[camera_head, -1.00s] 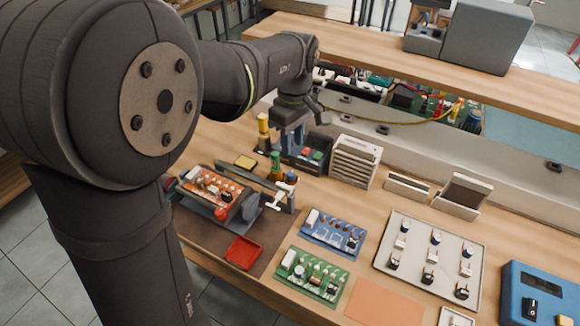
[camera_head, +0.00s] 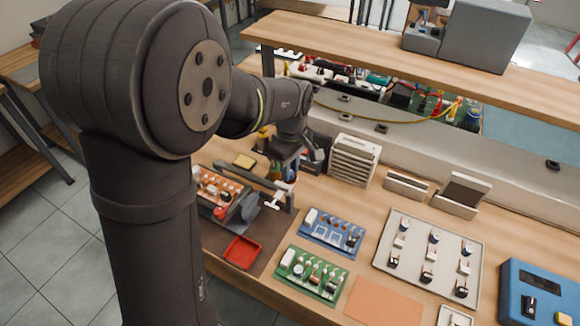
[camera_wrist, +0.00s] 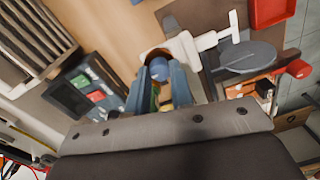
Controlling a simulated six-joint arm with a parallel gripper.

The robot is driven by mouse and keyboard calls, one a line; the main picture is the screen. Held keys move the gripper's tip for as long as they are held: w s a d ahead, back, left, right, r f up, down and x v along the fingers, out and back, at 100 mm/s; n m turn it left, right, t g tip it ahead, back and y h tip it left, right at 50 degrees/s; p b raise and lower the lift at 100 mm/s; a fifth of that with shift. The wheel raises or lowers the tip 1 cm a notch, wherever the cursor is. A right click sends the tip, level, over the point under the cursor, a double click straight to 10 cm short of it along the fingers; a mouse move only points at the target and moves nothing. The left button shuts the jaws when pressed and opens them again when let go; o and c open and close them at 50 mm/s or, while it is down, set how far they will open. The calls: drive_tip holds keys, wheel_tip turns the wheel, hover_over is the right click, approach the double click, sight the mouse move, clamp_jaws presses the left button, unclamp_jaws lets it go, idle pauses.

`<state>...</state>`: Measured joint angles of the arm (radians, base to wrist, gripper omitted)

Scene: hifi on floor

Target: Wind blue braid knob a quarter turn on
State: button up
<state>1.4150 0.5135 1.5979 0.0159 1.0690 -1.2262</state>
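In the head view my gripper (camera_head: 285,166) is low over the fixture's right end and mostly hides the knob. A white T-shaped handle (camera_wrist: 216,40) and a grey disc (camera_wrist: 250,57) sit beside the knob.
A red knob (camera_wrist: 299,69) and a red tray (camera_head: 242,252) are by the fixture. A dark box with red and green buttons (camera_wrist: 86,92) is close to my gripper. A slatted rack (camera_head: 353,160) stands to the right, and a shelf (camera_head: 400,60) spans behind.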

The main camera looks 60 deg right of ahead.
clamp_jaws()
drive_tip(key=shift+m, duration=0.3)
drive_tip(key=m, duration=0.3)
drive_tip(key=shift+m, duration=0.3)
drive_tip(key=m, duration=0.9)
drive_tip(key=shift+m, duration=2.3)
